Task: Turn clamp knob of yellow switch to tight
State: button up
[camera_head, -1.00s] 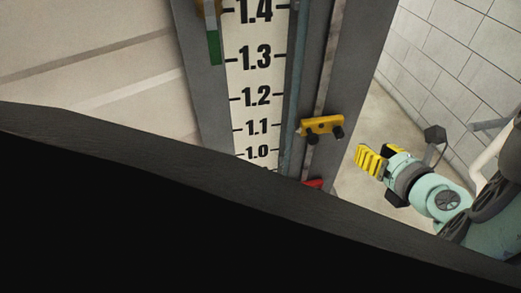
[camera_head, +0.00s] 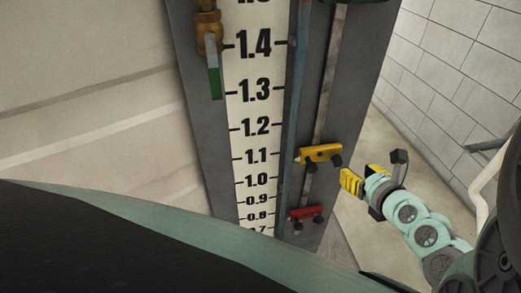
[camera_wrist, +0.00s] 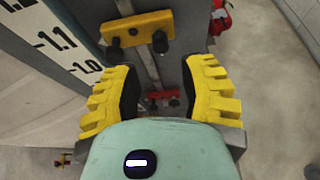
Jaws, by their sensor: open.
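The yellow switch (camera_head: 320,153) is clamped on a vertical rail beside the level scale, near the 1.1 mark. It has two dark knobs; the right clamp knob (camera_head: 336,160) sticks out toward me. In the wrist view the yellow switch (camera_wrist: 137,31) lies at the top, with the right knob (camera_wrist: 160,42) facing the camera. My gripper (camera_head: 352,181) is to the right of and slightly below the switch in the head view. In the wrist view my gripper (camera_wrist: 168,85) has its yellow ribbed fingers spread, with nothing between them touching. The switch lies beyond the fingertips.
A red switch (camera_head: 306,213) sits lower on the same rail, and shows between my fingers in the wrist view (camera_wrist: 160,95). A brass valve with a green-tipped handle (camera_head: 214,82) is left of the scale (camera_head: 256,130). A white block wall (camera_head: 450,75) stands at right.

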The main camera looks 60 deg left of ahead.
aim_at(340, 160)
jog(key=x, duration=1)
jog(key=shift+a+p, duration=0.2)
jog(key=shift+p, duration=0.15)
jog(key=shift+o, duration=0.2)
grip_shut()
jog(key=shift+d, duration=0.1)
